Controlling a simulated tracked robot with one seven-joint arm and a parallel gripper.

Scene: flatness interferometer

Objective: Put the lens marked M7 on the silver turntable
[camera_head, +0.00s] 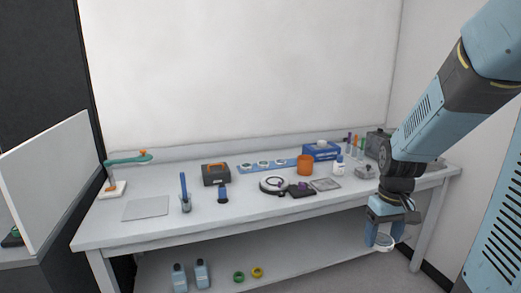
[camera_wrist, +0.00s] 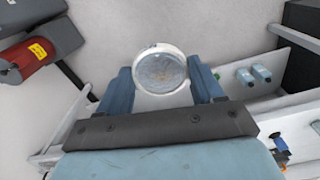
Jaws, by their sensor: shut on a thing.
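My gripper (camera_head: 381,236) is shut on a round, white-rimmed lens (camera_head: 384,243), held in the air in front of the bench's right end. In the wrist view the clear lens face (camera_wrist: 158,72) sits between the two blue fingers of my gripper (camera_wrist: 164,80); I cannot read a marking on it. A round silver-white disc with a dark ring (camera_head: 272,185), which looks like the turntable, lies on the bench to the left of my gripper.
The bench (camera_head: 155,227) also bears an orange cup (camera_head: 305,165), a blue box (camera_head: 322,150), a white bottle (camera_head: 339,168), a dark case (camera_head: 216,174) and a lamp-like green arm (camera_head: 128,160). Bottles (camera_head: 202,273) and tape rolls (camera_head: 257,272) are on the lower shelf.

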